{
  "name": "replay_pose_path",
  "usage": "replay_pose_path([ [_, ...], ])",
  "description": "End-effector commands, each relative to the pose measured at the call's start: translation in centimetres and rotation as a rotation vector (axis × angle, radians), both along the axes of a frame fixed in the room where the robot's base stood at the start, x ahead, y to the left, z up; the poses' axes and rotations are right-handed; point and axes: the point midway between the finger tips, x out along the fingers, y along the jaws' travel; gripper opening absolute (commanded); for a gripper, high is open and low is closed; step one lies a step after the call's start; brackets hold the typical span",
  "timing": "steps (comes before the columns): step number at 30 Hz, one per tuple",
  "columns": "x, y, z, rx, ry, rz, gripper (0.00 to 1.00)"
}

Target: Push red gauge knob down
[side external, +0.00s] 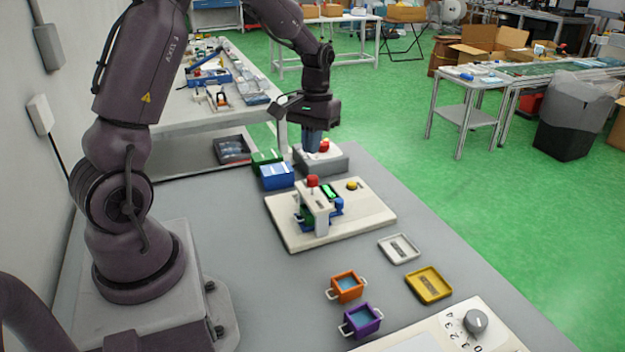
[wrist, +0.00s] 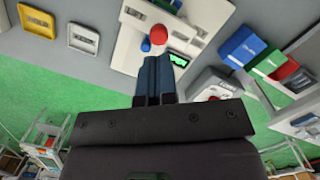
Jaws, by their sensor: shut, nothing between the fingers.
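The red gauge knob (side external: 312,181) tops a pale upright block on the cream board (side external: 375,217) in the side view. It also shows in the wrist view (wrist: 159,34), just past my fingertips in the picture. My gripper (side external: 314,146) points down over the grey box behind the board, apart from the red gauge knob. Its two blue-grey fingers (wrist: 157,58) are together and empty. A green display (side external: 329,191), a blue knob (side external: 339,204) and a yellow knob (side external: 352,184) are also on the board.
The grey box (side external: 335,164) has a red part (side external: 325,145) beside my fingers. Blue (side external: 277,176) and green (side external: 262,161) boxes stand left of it. White (side external: 399,249) and yellow (side external: 429,284) trays and orange (side external: 347,288) and purple (side external: 362,320) pots stand nearer the camera.

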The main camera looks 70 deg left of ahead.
Motion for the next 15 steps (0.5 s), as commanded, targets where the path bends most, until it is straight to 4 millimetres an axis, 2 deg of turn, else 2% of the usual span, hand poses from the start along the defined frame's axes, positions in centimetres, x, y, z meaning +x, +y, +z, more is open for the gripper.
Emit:
replay_pose_path([
  [3,0.89,0.35,0.79,0.010,-0.022,0.014,0.00],
  [15,0.78,0.22,0.64,0.008,-0.018,0.024,0.00],
])
